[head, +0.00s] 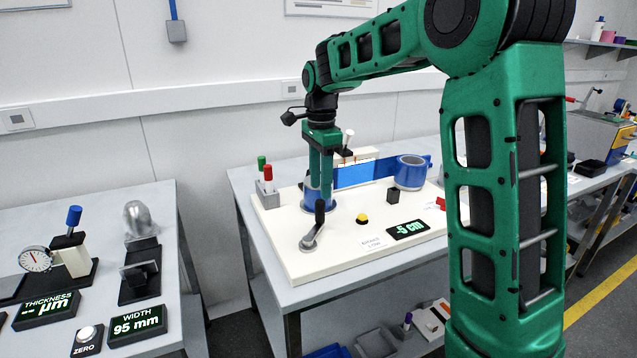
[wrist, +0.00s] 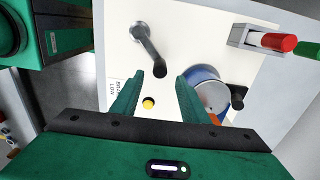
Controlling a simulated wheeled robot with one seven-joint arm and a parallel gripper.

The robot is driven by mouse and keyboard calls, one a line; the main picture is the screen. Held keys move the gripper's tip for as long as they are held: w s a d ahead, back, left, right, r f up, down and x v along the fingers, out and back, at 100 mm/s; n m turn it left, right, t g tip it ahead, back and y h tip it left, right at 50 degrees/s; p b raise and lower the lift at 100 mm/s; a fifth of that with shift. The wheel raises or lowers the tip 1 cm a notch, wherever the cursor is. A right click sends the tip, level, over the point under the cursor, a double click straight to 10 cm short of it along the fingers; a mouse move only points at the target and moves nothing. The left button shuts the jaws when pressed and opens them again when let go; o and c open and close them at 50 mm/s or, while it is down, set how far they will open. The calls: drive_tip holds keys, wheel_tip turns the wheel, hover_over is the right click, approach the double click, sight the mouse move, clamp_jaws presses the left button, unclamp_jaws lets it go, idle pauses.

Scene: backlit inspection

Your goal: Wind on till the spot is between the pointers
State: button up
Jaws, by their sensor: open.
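The blue web (head: 366,173) runs from the left reel (head: 313,200) to the right reel (head: 411,172) on a cream board. My gripper (head: 321,184) points down, open and empty, in front of the left reel and partly covering it. In the wrist view, the left reel (wrist: 207,93) lies right of the fingers, with a black knob (wrist: 238,92) beside it. A grey crank with a black grip (head: 319,211) stands in front; in the wrist view its grip (wrist: 160,72) shows just beyond the fingertips (wrist: 155,80). The display (head: 407,229) reads -5 cm. I cannot make out the spot or pointers.
A yellow button (head: 362,219) and a brake label (head: 371,242) lie right of the crank. A holder (head: 267,195) with a red and a green pen stands at the left. A black block (head: 393,197) sits near the right reel. Gauges (head: 58,257) stand on another bench.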

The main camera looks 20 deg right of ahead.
sight(320, 201)
wheel_tip(320, 201, down, 8)
drive_tip(key=shift+f, duration=0.15)
drive_tip(key=shift+w+f, duration=0.1)
drive_tip(key=c, duration=0.9)
drive_tip(key=shift+r, duration=0.2)
